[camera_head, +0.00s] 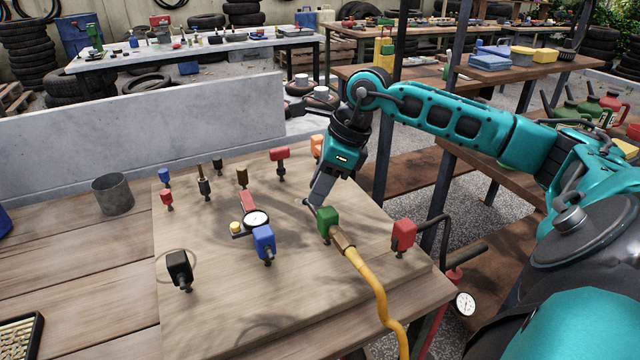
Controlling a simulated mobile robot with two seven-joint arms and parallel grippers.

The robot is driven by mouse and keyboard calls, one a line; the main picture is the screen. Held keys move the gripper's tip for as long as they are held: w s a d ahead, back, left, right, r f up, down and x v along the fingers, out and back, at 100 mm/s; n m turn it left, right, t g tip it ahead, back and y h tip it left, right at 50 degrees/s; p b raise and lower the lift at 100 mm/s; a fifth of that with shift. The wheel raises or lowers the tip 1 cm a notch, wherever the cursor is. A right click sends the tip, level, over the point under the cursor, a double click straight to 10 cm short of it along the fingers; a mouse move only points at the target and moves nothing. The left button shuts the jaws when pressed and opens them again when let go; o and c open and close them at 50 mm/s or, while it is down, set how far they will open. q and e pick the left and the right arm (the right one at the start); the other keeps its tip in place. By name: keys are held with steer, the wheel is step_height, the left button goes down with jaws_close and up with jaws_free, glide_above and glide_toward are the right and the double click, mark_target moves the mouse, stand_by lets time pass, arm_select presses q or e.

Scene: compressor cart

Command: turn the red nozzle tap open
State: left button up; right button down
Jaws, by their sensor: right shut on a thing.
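My right gripper (318,196) reaches down over the wooden board. Its fingers are closed on a small dark lever-like part just behind a green block (328,222). The exact grip is partly hidden by the fingers and the block. A brass fitting (344,243) and a yellow hose (372,285) come off the green block. A red block (403,234) stands on the board to the right of the green one, apart from my gripper. Other red pieces are a block (279,155) at the back and a small one (167,198) at the left. I cannot tell which red piece is the nozzle tap. My left gripper is not in view.
A blue block (264,242) beside a round gauge (257,219) and a black block (179,269) stand on the board (240,310). A grey cup (113,194) stands left. A grey panel (140,130) rises behind. The board's front middle is clear.

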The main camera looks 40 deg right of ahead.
steer(key=n, duration=0.1)
steer(key=n+g, duration=0.1)
steer(key=n, duration=0.1)
steer(key=shift+w+r+y+p, duration=0.1)
steer(key=shift+w+y+p, duration=0.1)
steer(key=shift+y+p, duration=0.2)
steer(key=shift+d+n+g, duration=0.1)
steer(key=shift+n+g, duration=0.3)
steer(key=shift+n, duration=0.7)
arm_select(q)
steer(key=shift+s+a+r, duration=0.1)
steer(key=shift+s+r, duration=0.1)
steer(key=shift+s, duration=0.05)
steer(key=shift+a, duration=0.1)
arm_select(e)
steer(key=shift+n, duration=0.3)
steer(key=c, duration=1.2)
jaws_free()
steer(key=shift+c, duration=0.2)
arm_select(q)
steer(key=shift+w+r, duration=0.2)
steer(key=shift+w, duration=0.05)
arm_select(e)
steer(key=o, duration=0.4)
steer(key=shift+o, duration=0.2)
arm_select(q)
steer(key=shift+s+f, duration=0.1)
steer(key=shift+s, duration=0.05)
